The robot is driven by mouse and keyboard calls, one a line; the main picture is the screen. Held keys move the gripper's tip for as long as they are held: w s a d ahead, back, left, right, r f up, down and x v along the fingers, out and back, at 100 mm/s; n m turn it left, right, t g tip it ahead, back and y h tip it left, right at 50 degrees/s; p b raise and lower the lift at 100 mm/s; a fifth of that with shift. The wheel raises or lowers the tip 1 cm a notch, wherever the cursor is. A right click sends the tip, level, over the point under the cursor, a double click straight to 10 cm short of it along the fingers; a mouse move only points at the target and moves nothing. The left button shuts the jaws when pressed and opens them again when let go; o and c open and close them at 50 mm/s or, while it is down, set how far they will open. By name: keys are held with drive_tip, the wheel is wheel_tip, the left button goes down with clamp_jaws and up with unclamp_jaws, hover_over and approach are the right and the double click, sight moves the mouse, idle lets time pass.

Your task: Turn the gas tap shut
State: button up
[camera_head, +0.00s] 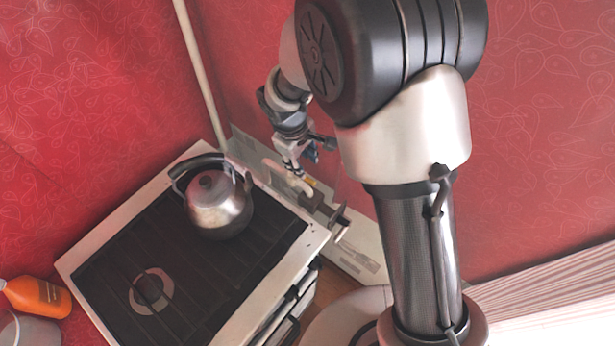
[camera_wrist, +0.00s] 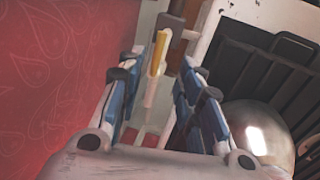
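The gas tap shows a yellow lever (camera_wrist: 158,52) in the wrist view, seen nearly edge-on between my fingertips. In the head view the lever is a small yellow patch (camera_head: 310,182) beside the stove, partly hidden by my gripper (camera_head: 300,160). In the wrist view my gripper (camera_wrist: 161,66) is open, with its blue-padded fingers spread on either side of the lever. A gap shows between the lever and each finger. I cannot tell how deep the lever sits between them. A pale pipe lies behind it; the tap's body is hard to make out.
A metal kettle (camera_head: 218,208) stands on the dark-topped stove (camera_head: 120,275), close to my gripper; it also shows in the wrist view (camera_wrist: 257,128). A pale upright pipe (camera_head: 202,75) runs up the red wall. An orange bottle (camera_head: 38,297) and a grey pot (camera_head: 28,330) are at lower left.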

sight(308, 179)
drive_tip(key=f, duration=0.3)
drive_tip(key=w+f+b, duration=0.1)
drive_tip(key=f, duration=0.2)
drive_tip(key=d+f+b, duration=0.1)
drive_tip(key=f, duration=0.3)
drive_tip(key=shift+w+d, duration=0.1)
drive_tip(key=shift+w, duration=0.25)
clamp_jaws()
